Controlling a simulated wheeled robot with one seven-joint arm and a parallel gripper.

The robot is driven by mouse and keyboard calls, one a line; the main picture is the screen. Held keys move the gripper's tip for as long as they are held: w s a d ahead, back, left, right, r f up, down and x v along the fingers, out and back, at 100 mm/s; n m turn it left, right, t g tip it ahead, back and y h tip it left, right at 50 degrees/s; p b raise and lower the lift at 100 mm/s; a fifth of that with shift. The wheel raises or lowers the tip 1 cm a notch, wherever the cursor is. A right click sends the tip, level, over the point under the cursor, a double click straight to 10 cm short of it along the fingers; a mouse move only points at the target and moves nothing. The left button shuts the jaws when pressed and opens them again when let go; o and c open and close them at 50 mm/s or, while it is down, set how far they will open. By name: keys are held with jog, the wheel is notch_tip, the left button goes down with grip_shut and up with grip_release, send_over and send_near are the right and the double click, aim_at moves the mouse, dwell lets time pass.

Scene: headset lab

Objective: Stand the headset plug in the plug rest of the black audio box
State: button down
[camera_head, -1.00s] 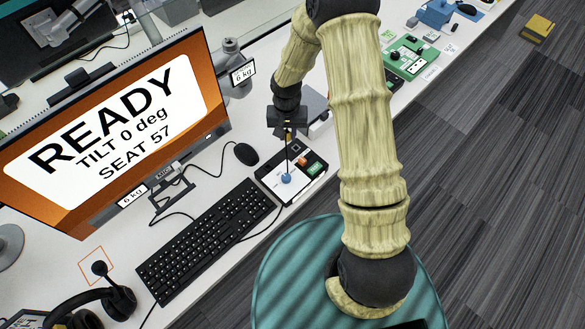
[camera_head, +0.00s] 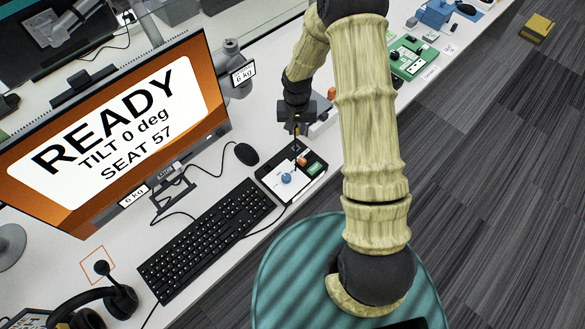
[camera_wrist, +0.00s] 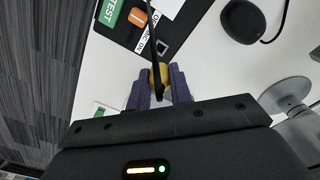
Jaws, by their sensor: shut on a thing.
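My gripper (camera_head: 296,125) is shut on the headset plug, over the far edge of the black audio box (camera_head: 266,184). In the wrist view the plug (camera_wrist: 155,76) shows as a yellow piece between the fingers of my gripper (camera_wrist: 160,82), with a black cable running up from it. The box also shows in the wrist view (camera_wrist: 120,36), with a green TEST label, an orange button and a pale-rimmed square (camera_wrist: 164,47) near its edge, which looks like the plug rest. The square is empty and the plug is beside it. The height between them is unclear.
The keyboard (camera_head: 207,240) and mouse (camera_head: 246,153) lie left of the box. The monitor (camera_head: 110,130) stands behind them. The headset (camera_head: 85,308) lies at the lower left. A grey box (camera_head: 322,122) stands close to my gripper on the right.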

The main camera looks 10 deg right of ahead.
aim_at(296, 127)
jog(key=shift+f+b, duration=2.05)
jog(key=shift+f, duration=0.75)
jog(key=shift+f+b, duration=0.7)
jog(key=shift+f, duration=0.35)
jog(key=c, duration=1.2)
grip_release()
jog(key=shift+o, duration=0.2)
notch_tip(296, 127, up, 18)
jog(key=shift+f+b, duration=0.25)
jog(key=shift+b, duration=0.3)
